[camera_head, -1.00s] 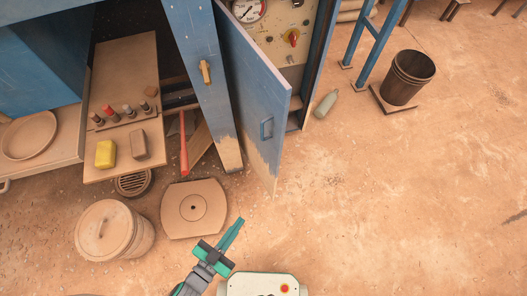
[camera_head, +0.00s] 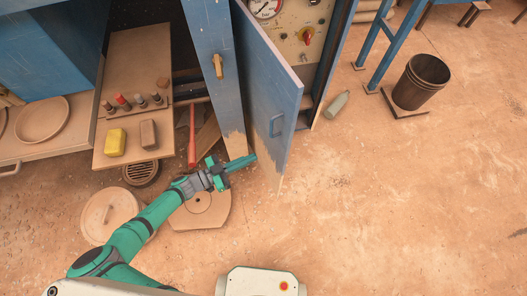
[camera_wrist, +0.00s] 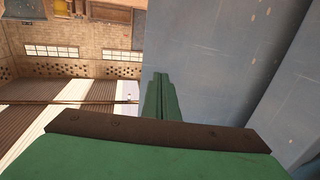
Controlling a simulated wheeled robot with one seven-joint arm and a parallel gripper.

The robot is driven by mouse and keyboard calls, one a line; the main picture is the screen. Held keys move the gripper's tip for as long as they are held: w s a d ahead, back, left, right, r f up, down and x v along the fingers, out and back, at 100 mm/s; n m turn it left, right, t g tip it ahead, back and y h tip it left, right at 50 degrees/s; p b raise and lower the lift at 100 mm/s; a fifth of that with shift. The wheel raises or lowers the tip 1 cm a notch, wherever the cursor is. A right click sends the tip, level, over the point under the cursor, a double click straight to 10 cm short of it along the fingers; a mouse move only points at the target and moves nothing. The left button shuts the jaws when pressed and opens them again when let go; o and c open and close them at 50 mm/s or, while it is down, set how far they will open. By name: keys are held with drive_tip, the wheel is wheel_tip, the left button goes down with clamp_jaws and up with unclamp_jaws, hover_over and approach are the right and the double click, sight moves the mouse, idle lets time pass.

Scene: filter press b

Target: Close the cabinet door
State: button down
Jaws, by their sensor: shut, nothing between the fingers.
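The blue cabinet door (camera_head: 265,85) stands open in the head view, swung out towards me, with a handle (camera_head: 276,126) on its right-hand face. The cabinet's inside (camera_head: 303,45) shows a gauge panel behind it. My gripper (camera_head: 254,158) is shut and empty, its tip at the lower left of the door, by the door's left-hand face. Whether it touches the door I cannot tell. In the wrist view the shut green fingers (camera_wrist: 159,82) point along a blue surface (camera_wrist: 210,60) that fills the middle and right.
A workbench shelf (camera_head: 135,85) with a yellow sponge (camera_head: 115,142) and a brown block (camera_head: 148,133) is on the left. A green bottle (camera_head: 336,104) and a bucket (camera_head: 420,82) are right of the cabinet. The right floor is clear.

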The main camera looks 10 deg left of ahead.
sight(280, 146)
drive_tip(key=x, duration=0.9)
drive_tip(key=shift+w+d, duration=0.15)
drive_tip(key=shift+d, duration=0.1)
